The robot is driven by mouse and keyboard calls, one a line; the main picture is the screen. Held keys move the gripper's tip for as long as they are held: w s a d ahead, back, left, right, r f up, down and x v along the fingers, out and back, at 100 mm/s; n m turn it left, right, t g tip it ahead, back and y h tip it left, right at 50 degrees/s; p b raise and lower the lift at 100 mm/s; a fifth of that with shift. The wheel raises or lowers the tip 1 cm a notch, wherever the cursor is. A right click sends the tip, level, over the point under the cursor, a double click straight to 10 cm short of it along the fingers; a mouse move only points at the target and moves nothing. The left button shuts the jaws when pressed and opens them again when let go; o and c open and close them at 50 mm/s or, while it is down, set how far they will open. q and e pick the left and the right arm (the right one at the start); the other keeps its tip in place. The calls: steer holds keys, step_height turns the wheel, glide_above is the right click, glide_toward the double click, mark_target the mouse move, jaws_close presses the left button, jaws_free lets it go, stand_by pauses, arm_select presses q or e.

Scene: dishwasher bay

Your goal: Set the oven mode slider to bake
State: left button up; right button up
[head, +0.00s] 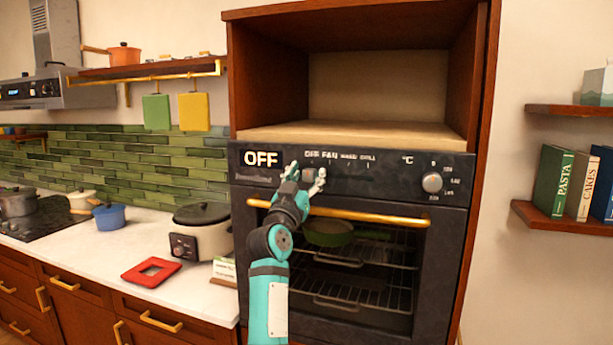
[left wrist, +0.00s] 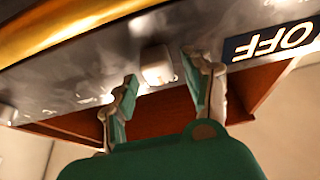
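The black oven (head: 350,255) has a control panel with a lit display (head: 261,159) reading OFF; the display also shows upside down in the left wrist view (left wrist: 272,42). The slider knob (head: 308,174) is a small pale block below the left end of the mode labels (head: 340,156), which are too small to read fully. It also shows in the left wrist view (left wrist: 157,65). My left gripper (head: 305,180) is open at the panel, its fingers (left wrist: 162,95) on either side of the knob with gaps visible. My right gripper is not in view.
A gold oven handle (head: 345,214) runs just below the panel, under my left arm. A round temperature knob (head: 432,182) is at the panel's right. A slow cooker (head: 203,235) stands on the counter to the left. An open wooden niche (head: 377,85) is above.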

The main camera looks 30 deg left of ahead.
mark_target(348, 169)
arm_select(q)
jaws_close()
steer(key=shift+d, duration=0.1)
steer(key=d, duration=0.3)
steer(key=w+d+p, duration=0.1)
steer(key=d, duration=0.2)
steer(key=w+d+p, duration=0.1)
steer(key=d, duration=0.1)
steer(key=shift+w+d, duration=0.1)
steer(key=shift+d, duration=0.3)
steer(key=shift+a, duration=0.1)
